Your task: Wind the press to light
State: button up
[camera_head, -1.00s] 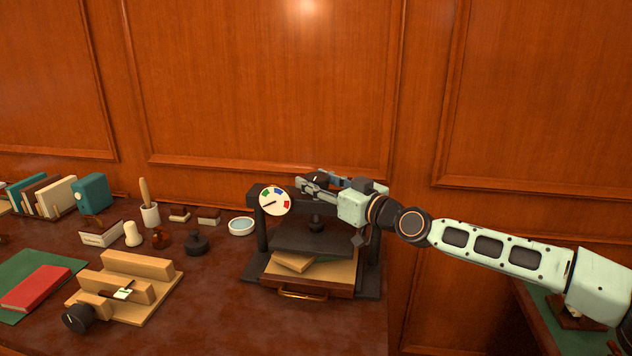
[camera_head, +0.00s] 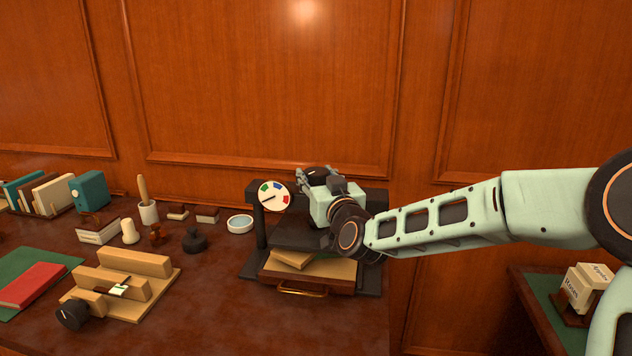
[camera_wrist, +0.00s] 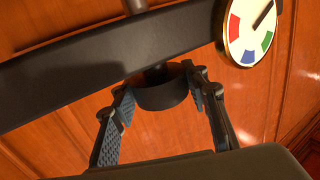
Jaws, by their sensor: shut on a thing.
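The black press (camera_head: 262,230) stands at the right end of the desk. Its round dial (camera_head: 272,196) has green, blue and red sectors; the needle points lower left in the head view, in the plain cream part. The dial also shows in the wrist view (camera_wrist: 250,32). My gripper (camera_head: 315,178) is at the top of the press, right of the dial. In the wrist view its two fingers are shut on the dark round knob (camera_wrist: 160,94), one on each side.
A wooden jig with a black knob (camera_head: 72,314), a red book (camera_head: 32,284), a white dish (camera_head: 240,224) and stamps stand left of the press. A brass handle (camera_head: 302,292) fronts the press. The front middle of the desk is bare.

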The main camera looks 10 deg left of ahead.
jog(key=m+t+h, duration=0.1)
jog(key=h, duration=0.1)
jog(key=m+t+h+b, duration=0.1)
jog(key=m+h, duration=0.1)
jog(key=h, duration=0.1)
jog(key=shift+s+a+m, duration=0.1)
jog(key=shift+a+m, duration=0.1)
jog(key=shift+m, duration=0.1)
jog(key=shift+d+m+h, duration=0.15)
jog(key=shift+m+h, duration=1.25)
jog(key=shift+h, duration=0.9)
jog(key=shift+d+m+h+p, duration=0.1)
jog(key=shift+m+h+p, duration=0.25)
jog(key=shift+h, duration=0.15)
jog(key=o, duration=1.2)
jog(key=shift+f+n+y, duration=0.1)
jog(key=shift+n+y, duration=0.35)
jog(key=shift+y, duration=0.15)
